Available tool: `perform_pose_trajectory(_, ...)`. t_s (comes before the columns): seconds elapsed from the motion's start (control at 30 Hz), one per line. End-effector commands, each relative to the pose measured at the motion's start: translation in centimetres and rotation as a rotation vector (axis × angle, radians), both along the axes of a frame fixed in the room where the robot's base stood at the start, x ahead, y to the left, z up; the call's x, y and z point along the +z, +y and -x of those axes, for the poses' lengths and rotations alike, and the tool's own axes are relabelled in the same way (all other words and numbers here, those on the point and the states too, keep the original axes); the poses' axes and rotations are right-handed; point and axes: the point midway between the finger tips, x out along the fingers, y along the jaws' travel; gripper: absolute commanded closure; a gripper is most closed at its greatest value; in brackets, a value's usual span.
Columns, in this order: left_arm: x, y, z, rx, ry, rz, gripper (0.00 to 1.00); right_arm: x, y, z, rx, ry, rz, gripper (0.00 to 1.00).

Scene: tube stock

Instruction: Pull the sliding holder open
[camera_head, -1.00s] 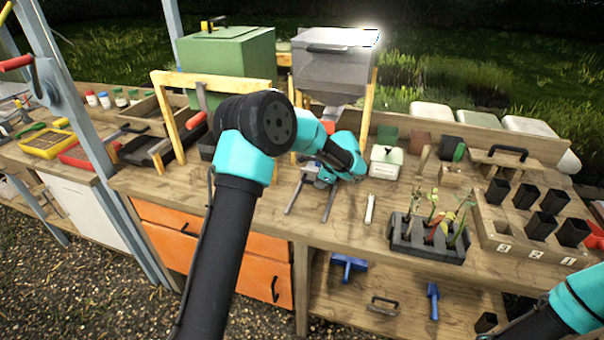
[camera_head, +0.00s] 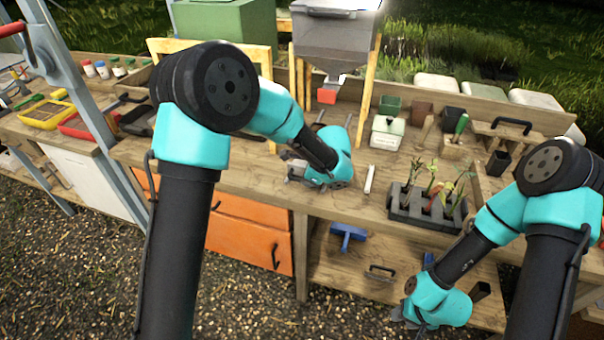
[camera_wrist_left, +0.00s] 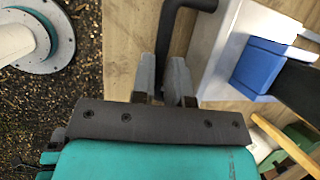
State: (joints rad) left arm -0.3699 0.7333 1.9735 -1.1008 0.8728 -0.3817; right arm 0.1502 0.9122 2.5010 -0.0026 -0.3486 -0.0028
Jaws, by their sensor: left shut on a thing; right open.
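The sliding holder (camera_wrist_left: 222,45) shows in the left wrist view as a pale body with a blue block (camera_wrist_left: 262,66) on it and a dark bent handle (camera_wrist_left: 174,28). My left gripper (camera_wrist_left: 163,82) is shut on the handle, its two grey fingers on either side of the bar. In the head view my left gripper (camera_head: 303,174) is low over the counter near its front edge, and my arm hides most of the holder. Two grey rails (camera_head: 348,121) show behind it, below the hopper. My right gripper (camera_head: 403,303) is open and empty, low at the right by the lower shelf.
The grey hopper (camera_head: 335,38) with a red block (camera_head: 327,96) at its spout stands behind the rails. A white tub (camera_head: 387,132), a pale stick (camera_head: 369,179) and a black seedling tray (camera_head: 425,210) are to the right. Orange drawers (camera_head: 250,245) are below.

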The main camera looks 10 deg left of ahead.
Motion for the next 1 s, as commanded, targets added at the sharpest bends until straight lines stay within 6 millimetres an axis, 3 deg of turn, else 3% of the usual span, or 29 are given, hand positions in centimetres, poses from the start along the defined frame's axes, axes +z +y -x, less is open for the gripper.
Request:
perform_pose_trajectory(0.37,0.1,-0.13,0.06,-0.002,-0.001,0.0,1.0,0.0,0.0,0.0,0.0,0.0,0.0,0.57)
perform_pose_trajectory(0.4,0.09,-0.14,0.06,-0.002,-0.001,0.0,0.82,0.0,0.0,0.0,0.0,0.0,0.0,0.57)
perform_pose_trajectory(0.63,0.05,-0.13,0.07,-0.002,-0.001,0.0,0.6,-0.01,0.0,0.0,0.0,0.0,0.0,0.57)
perform_pose_trajectory(1.0,0.5,-0.33,0.16,-0.003,-0.002,0.0,0.6,0.0,0.0,0.0,0.0,0.0,0.0,0.57)
